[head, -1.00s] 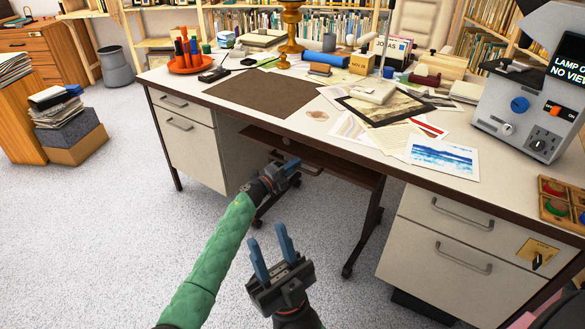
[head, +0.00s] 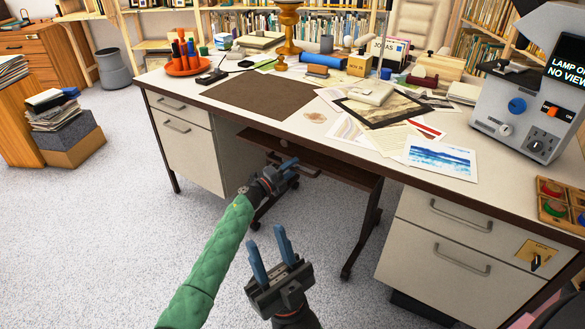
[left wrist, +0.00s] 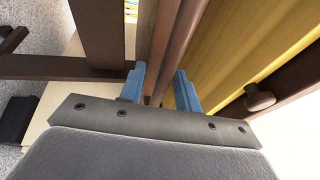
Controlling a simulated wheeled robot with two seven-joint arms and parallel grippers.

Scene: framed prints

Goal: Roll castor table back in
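The castor table (head: 345,173) is a low dark brown table, partly out from under the desk's kneehole, with legs on small castors. Its far part is hidden under the desktop. My left gripper (head: 290,167) is at its front, on the handle bar (head: 309,172). In the left wrist view the left gripper's blue fingers (left wrist: 162,88) lie on either side of a brown bar (left wrist: 166,50), close against it. My right gripper (head: 270,256) is open and empty, above the floor in front of the table and apart from it.
The desk (head: 240,98) stands over the table, with drawer pedestals left (head: 187,145) and right (head: 440,245) of the kneehole. Papers, prints and a grey viewer (head: 520,115) are on its top. The carpet (head: 110,220) in front is clear.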

